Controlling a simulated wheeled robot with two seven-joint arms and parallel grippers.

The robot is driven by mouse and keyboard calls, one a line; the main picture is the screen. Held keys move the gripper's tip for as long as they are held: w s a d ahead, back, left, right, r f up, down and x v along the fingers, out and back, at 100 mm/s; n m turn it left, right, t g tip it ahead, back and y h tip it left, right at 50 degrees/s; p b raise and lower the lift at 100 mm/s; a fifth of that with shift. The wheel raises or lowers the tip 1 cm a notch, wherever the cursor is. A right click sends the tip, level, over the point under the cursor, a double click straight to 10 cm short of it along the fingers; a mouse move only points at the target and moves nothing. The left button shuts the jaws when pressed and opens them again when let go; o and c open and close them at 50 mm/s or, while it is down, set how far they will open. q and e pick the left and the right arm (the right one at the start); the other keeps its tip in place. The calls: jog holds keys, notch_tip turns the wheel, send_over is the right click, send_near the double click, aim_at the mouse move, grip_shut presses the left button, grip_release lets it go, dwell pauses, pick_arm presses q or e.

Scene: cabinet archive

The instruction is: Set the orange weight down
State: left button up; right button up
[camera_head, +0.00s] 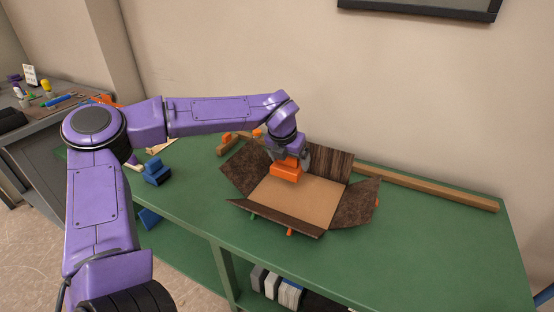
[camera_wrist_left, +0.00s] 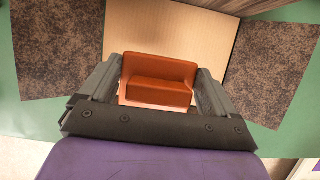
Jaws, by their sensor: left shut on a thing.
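The orange weight (camera_head: 286,170) is a small block with a stepped shape. My left gripper (camera_head: 290,160) is shut on it and holds it over the back left part of an open box (camera_head: 308,194). In the left wrist view the orange weight (camera_wrist_left: 158,80) sits between the two fingers of the left gripper (camera_wrist_left: 157,88), with the box's tan bottom (camera_wrist_left: 160,30) behind it. I cannot tell whether the weight touches the box bottom. The box has dark, mottled flaps (camera_head: 353,205) folded outward. My right gripper is not in view.
The box stands on a green bench (camera_head: 420,245). A long wooden bar (camera_head: 430,188) lies along the wall at the back. A blue block (camera_head: 157,173) is on the bench to the left. The bench right of the box is clear. A grey desk (camera_head: 40,130) with small items stands at far left.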

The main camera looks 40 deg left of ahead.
pick_arm(q)
jog(key=w+f, duration=0.2)
jog(key=f, duration=0.1)
jog(key=w+d+f, duration=0.1)
jog(key=w+f, duration=0.2)
jog(key=shift+w+d, duration=0.1)
jog(key=shift+w, duration=0.25)
jog(key=shift+f, duration=1.55)
jog(key=o, duration=1.7)
jog(key=shift+s+f, duration=0.1)
jog(key=shift+f, duration=0.1)
jog(key=shift+o, duration=0.2)
jog(key=v, duration=1.2)
jog(key=shift+s+r, duration=0.15)
